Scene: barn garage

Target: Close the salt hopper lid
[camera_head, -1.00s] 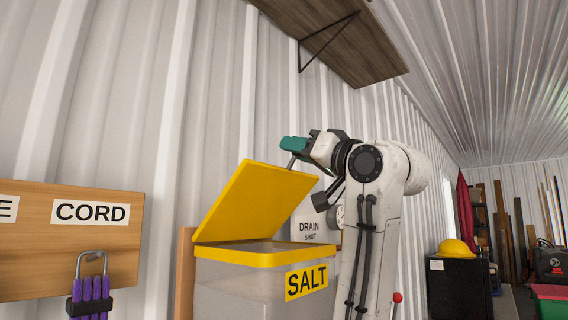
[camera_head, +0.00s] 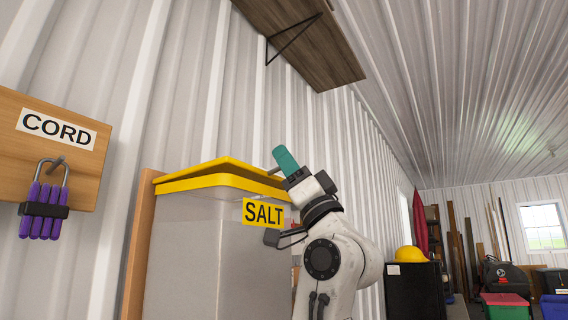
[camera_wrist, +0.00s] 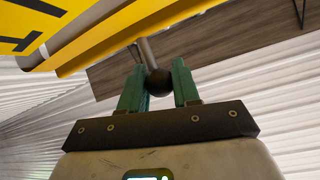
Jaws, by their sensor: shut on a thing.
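The salt hopper (camera_head: 190,250) is a pale grey bin with a yellow rim (camera_head: 205,183) and a SALT label (camera_head: 263,213). Its yellow lid (camera_head: 222,165) is low and slightly tilted, with a narrow gap above the rim. A short metal rod (camera_head: 273,171) sticks out at the lid's right end. In the wrist view the rod ends in a dark round knob (camera_wrist: 158,83). My gripper (camera_head: 284,157), with teal fingers, is shut on this knob; it also shows in the wrist view (camera_wrist: 159,92). The hopper's inside is hidden.
A wooden shelf (camera_head: 305,40) hangs on the wall above. A wooden board (camera_head: 45,150) with a CORD label and purple-handled item (camera_head: 44,208) is at left. A black cabinet (camera_head: 414,290) with a yellow hard hat (camera_head: 410,254) stands at right.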

